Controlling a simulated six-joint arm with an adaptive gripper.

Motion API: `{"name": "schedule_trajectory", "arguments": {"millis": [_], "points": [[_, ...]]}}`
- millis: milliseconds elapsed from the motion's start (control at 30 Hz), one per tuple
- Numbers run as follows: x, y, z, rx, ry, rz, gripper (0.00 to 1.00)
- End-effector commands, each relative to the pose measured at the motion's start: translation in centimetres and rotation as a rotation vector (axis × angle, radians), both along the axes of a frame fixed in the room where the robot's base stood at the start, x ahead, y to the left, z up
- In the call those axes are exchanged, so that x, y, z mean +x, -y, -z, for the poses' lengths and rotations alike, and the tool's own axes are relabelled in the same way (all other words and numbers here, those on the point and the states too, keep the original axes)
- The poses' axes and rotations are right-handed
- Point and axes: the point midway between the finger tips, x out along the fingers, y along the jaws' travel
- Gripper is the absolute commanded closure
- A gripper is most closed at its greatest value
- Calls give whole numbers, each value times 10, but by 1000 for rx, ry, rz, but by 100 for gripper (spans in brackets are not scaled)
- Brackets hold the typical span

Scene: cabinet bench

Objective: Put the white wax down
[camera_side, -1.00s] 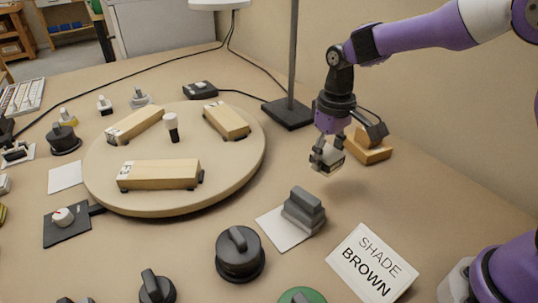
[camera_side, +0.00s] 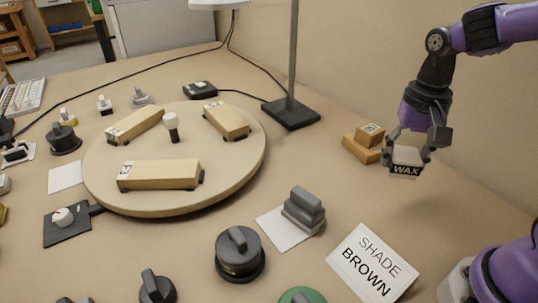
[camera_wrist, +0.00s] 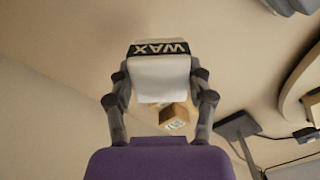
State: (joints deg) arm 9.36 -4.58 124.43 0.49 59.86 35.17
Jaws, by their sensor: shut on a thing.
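The white wax (camera_side: 405,160) is a small white block with a black band lettered WAX. My gripper (camera_side: 412,150) is shut on it at the right of the side view and holds it above the bench, with the band facing the side camera. In the wrist view the wax (camera_wrist: 160,78) sits between the two fingers of my gripper (camera_wrist: 160,85), its lettering upside down. The bench (camera_side: 345,190) below it is bare.
Stacked wooden blocks (camera_side: 364,146) stand just left of the wax. A round turntable (camera_side: 230,165) bears wooden blocks.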

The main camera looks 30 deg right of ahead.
Motion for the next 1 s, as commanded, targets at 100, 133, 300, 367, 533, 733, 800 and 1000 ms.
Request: {"name": "schedule_trajectory", "arguments": {"millis": [100,133,300,367,533,733,800,1000], "points": [[-3,28,17,1,-7,19,83],[-3,36,22,2,-6,18,83],[-3,78,47,3,-6,12,83],[-4,89,54,2,-3,10,83],[-3,105,64,1,-1,3,83],[-4,105,91,4,-6,1,83],[-4,105,100,4,-5,1,83],[-3,105,104,1,-1,2,83]]}}
